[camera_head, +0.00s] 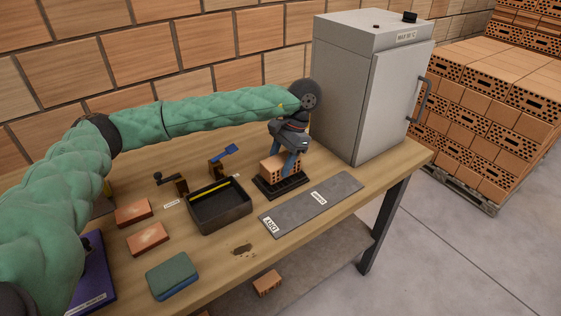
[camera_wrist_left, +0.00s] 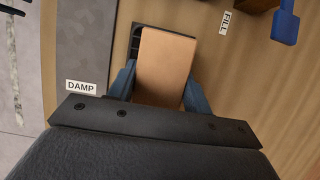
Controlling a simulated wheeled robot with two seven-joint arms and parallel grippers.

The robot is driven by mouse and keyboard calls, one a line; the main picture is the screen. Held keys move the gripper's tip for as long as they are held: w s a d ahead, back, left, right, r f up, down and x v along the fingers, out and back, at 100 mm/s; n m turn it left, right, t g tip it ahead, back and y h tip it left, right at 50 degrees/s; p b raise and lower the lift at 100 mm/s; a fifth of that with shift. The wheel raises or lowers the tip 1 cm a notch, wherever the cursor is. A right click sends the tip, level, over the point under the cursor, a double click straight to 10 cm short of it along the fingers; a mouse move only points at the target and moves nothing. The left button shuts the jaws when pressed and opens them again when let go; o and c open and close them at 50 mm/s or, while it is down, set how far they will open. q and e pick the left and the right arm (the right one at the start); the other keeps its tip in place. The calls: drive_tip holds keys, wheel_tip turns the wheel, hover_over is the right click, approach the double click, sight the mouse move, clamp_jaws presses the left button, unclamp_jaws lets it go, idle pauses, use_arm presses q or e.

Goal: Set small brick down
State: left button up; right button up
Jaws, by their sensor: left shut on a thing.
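The small brick (camera_head: 279,166) is orange-brown and sits at a black stand (camera_head: 282,187) on the workbench, in front of the grey cabinet. My left gripper (camera_head: 291,163) comes down on it from above, with blue fingers on either side of it. In the left wrist view the brick (camera_wrist_left: 164,68) lies between the two fingers (camera_wrist_left: 160,90), and the gripper is shut on it. A dark edge of the stand (camera_wrist_left: 135,42) shows beside the brick there. I cannot tell whether the brick's underside touches the stand. My right gripper is not in view.
A grey strip (camera_head: 312,205) with labels lies in front of the stand. A black tray (camera_head: 221,219) and a blue-handled tool (camera_head: 225,153) are to the left. Two flat bricks (camera_head: 148,237) and a green cloth-like block (camera_head: 173,277) lie further left. The grey cabinet (camera_head: 357,90) stands close behind.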

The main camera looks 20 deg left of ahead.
use_arm(q)
drive_tip(key=shift+f, duration=0.35)
drive_tip(key=shift+f, duration=0.1)
drive_tip(key=o, duration=1.3)
